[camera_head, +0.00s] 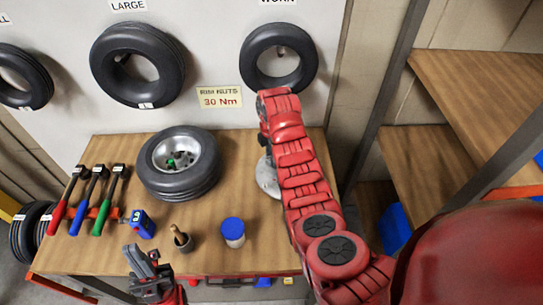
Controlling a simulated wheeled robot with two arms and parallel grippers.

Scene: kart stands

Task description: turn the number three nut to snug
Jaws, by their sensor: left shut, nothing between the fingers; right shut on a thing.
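A wheel with a black tyre (182,190) and a silver rim lies flat on the wooden bench. A small green piece (171,162) shows at the rim's centre; individual nuts and their numbers are too small to read. Three wrench-like tools lie at the left, with red (57,214), blue (79,218) and green (103,216) handles. My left gripper (140,257) is shut and empty at the bench's front edge, below the wheel. My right arm reaches over the bench right of the wheel; its gripper and anything in it are hidden behind the arm.
A blue box (142,224), a cup with a brush (181,240) and a blue-lidded jar (233,231) stand near the front. A grey round object (266,178) is partly behind my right arm. A "RIM NUTS 30 Nm" sign (220,97) and tyres (137,66) hang behind.

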